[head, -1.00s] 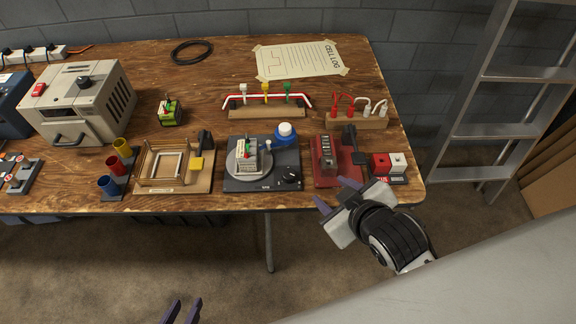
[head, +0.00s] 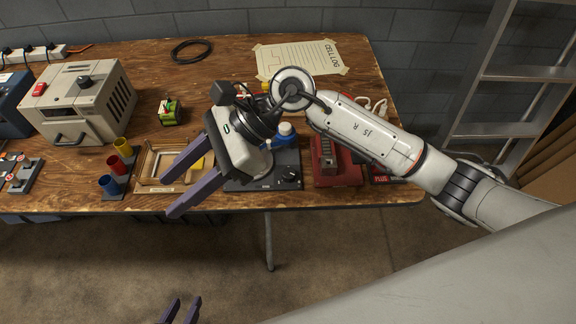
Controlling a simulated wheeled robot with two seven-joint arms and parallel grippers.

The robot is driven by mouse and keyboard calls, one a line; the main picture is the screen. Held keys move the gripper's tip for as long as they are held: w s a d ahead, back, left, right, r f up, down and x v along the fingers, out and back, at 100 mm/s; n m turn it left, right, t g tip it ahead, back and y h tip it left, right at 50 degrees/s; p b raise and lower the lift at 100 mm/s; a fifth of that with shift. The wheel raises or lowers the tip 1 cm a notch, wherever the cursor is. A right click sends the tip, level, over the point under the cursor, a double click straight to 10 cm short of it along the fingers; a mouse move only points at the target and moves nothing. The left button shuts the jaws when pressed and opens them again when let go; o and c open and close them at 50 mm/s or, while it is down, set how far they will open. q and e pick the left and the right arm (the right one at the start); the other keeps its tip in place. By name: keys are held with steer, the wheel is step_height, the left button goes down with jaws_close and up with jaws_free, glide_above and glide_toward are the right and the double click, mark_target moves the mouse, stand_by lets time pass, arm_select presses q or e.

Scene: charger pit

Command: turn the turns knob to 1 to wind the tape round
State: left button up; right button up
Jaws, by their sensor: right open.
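The dark winder box (head: 262,184) stands at the table's front edge, with a black knob (head: 290,175) on its front right. The knob's setting is too small to read. My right gripper (head: 169,195) is open and empty, left of the knob and in front of the wooden frame. Its wrist hides most of the round plate and the block that stood on it. A blue roll with a white top (head: 286,133) shows behind the box. My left gripper (head: 180,311) is at the bottom edge, its two fingers apart, below the table.
A red device (head: 335,170) stands right of the winder. A wooden frame tray (head: 150,187) and coloured cups (head: 115,165) are to its left. A beige machine (head: 85,100) is further left. My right forearm crosses above the table's right side.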

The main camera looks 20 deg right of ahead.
steer(key=w+d+f+n+h, duration=0.1)
steer(key=w+d+f+h, duration=0.1)
steer(key=d+f+h, duration=0.3)
steer(key=w+d+n+h, duration=0.1)
steer(key=w+d+h, duration=0.15)
steer(key=d, duration=0.35)
steer(key=t+h, duration=0.1)
steer(key=h, duration=0.3)
glide_above(288, 173)
steer(key=shift+n, duration=0.3)
step_height(288, 173, down, 8)
steer(key=shift+f+p, duration=0.25)
steer(key=shift+p, duration=0.25)
steer(key=shift+f, duration=0.7)
steer(key=c, duration=1.1)
steer(key=shift+o, duration=0.2)
